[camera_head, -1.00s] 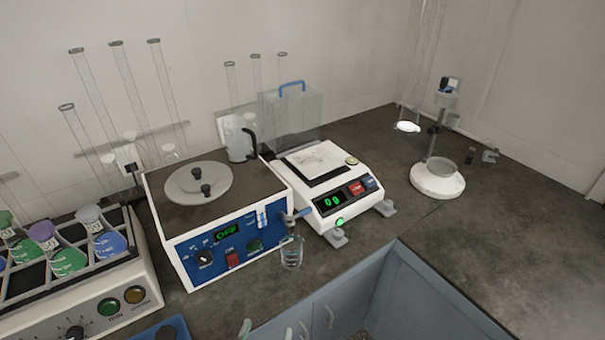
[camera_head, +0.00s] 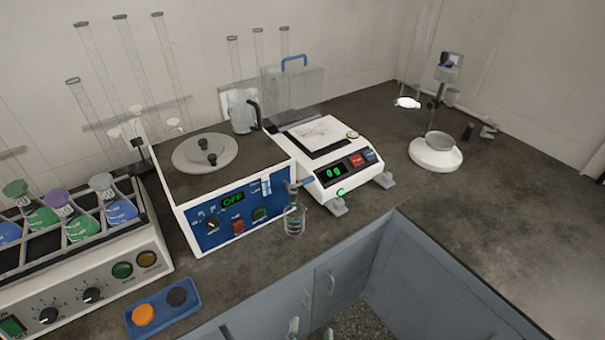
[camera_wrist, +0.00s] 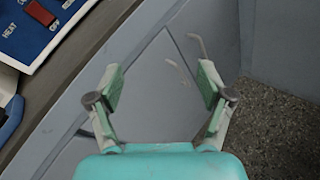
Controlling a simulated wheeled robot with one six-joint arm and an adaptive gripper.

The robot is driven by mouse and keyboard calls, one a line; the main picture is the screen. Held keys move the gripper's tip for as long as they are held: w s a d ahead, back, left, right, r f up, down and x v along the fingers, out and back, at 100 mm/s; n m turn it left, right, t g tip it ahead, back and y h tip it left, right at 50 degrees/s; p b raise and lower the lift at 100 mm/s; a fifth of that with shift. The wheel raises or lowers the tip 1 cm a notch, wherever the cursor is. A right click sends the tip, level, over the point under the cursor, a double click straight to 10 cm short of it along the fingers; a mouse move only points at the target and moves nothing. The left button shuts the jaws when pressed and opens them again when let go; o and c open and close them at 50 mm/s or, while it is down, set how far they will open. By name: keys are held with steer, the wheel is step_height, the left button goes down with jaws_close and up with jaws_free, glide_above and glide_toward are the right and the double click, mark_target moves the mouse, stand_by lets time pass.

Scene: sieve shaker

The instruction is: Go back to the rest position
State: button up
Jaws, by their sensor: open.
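My gripper (camera_wrist: 160,84) is open and empty in the wrist view. Its two green fingers stand apart in front of the grey cabinet doors (camera_wrist: 150,100), below the bench edge. In the head view only the tips of my gripper (camera_head: 311,331) show at the bottom edge, in front of the same cabinet. Nothing is between the fingers, and they appear clear of the cabinet and the bench.
On the bench stand a blue-fronted unit (camera_head: 203,233) reading OFF, a small bottle (camera_head: 294,220), a white balance (camera_head: 346,176), a flask shaker (camera_head: 75,285), a blue tray (camera_head: 186,309) and a white-based stand (camera_head: 436,158). Open floor (camera_head: 358,326) lies beside the cabinet.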

steer(key=s+d+f+m+g+y, duration=0.3)
steer(key=s+d+f+m, duration=0.1)
steer(key=s+d+m, duration=0.9)
steer(key=s+d+r+m+t+h, duration=0.2)
steer(key=s+d+r+m, duration=0.1)
steer(key=s+r+m, duration=1)
steer(key=r+m, duration=0.1)
steer(key=m, duration=0.3)
steer(key=shift+s+d+t, duration=0.15)
steer(key=shift+d+t, duration=0.1)
steer(key=shift+t, duration=0.05)
